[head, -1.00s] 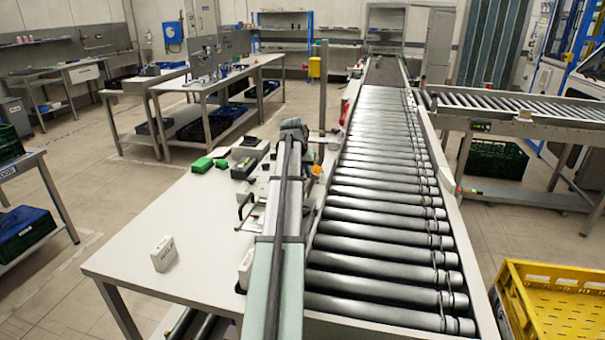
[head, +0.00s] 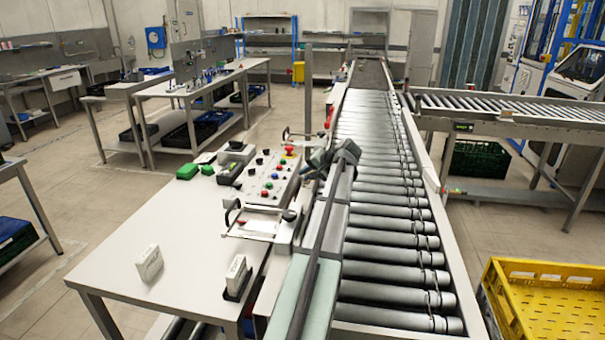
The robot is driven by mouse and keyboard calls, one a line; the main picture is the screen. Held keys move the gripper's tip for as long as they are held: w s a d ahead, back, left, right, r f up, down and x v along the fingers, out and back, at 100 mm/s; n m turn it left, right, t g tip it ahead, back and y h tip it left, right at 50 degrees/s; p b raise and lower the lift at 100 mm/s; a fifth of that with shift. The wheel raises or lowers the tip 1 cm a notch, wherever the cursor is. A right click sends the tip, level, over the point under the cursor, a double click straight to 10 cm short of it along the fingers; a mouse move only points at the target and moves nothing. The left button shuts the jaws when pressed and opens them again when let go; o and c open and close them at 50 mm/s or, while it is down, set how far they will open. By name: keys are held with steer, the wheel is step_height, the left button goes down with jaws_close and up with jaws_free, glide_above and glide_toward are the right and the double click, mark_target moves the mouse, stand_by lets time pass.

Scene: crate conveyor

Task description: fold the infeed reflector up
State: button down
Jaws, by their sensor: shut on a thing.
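My arm reaches up from the bottom middle of the head view, along the left rail of the roller conveyor (head: 385,215). My gripper (head: 323,160) is at its far end, at the rail beside the control panel (head: 272,178). It is shut on a small part there, which I take to be the infeed reflector. The jaws and that part are mostly hidden behind the dark wrist, so I cannot make out the reflector's shape or tilt.
A clamp frame with a black handle (head: 232,212) sits left of the arm. A yellow crate (head: 550,275) is at lower right. The left of the tabletop is clear.

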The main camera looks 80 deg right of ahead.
steer(key=shift+s+f+m+t, duration=0.25)
steer(key=shift+s+t, duration=0.2)
steer(key=shift+t, duration=0.3)
steer(key=shift+s+f+m+t, duration=0.2)
steer(key=shift+s+t, duration=0.25)
steer(key=shift+t, duration=0.3)
steer(key=shift+h, duration=0.3)
steer(key=c, duration=1.1)
jaws_free()
steer(key=v, duration=1.3)
steer(key=shift+s+a+r, duration=0.1)
steer(key=shift+s, duration=0.3)
